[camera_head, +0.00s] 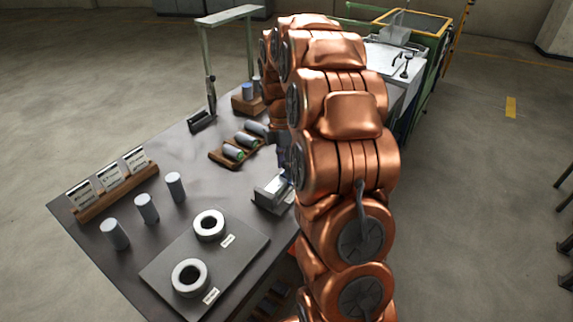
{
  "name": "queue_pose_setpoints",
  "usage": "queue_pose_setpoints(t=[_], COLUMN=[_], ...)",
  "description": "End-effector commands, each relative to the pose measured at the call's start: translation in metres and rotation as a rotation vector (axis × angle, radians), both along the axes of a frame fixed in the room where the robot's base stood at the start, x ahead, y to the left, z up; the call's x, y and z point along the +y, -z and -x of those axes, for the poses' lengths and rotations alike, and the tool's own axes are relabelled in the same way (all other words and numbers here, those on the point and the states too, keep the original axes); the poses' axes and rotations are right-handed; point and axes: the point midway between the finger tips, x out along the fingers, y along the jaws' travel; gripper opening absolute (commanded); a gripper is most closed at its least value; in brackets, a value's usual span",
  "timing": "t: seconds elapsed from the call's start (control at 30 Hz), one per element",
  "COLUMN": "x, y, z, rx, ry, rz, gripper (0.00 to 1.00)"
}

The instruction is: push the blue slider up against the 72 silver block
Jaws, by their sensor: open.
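A silver-grey metal fixture (270,194) stands at the right edge of the table, partly hidden behind my copper arm. A small dark blue part (283,160) shows just above it; I cannot tell whether it is the blue slider. No number 72 can be read on any block. My gripper (281,148) points down over the fixture's far end and is mostly hidden by my arm. It is open, and whether it touches anything cannot be seen.
The table holds three grey cylinders (147,208), a label rack (113,184), a plate (152,269) with two rings (209,225), a wooden tray (222,160) of cylinders and a tall metal stand (206,66). A green-framed machine (432,65) stands behind. The table's middle is clear.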

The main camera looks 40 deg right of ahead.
Motion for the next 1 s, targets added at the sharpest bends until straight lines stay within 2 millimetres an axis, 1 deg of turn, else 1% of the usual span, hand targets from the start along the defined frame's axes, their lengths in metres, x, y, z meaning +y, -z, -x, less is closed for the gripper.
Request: queue_pose_setpoints(t=[0.23,0.37,0.47,0.8,1.0], x=[-0.001,-0.001,-0.002,-0.005,-0.006], y=[-0.002,-0.011,-0.024,-0.076,-0.1], z=[-0.001,-0.003,-0.006,-0.016,-0.021], rx=[-0.002,-0.004,-0.005,-0.006,-0.005], ry=[0.0,0.0,0.0,-0.001,-0.001], rz=[0.001,0.002,0.002,0.005,0.003], gripper=[0.55,0.55,0.55,0.55,0.55])
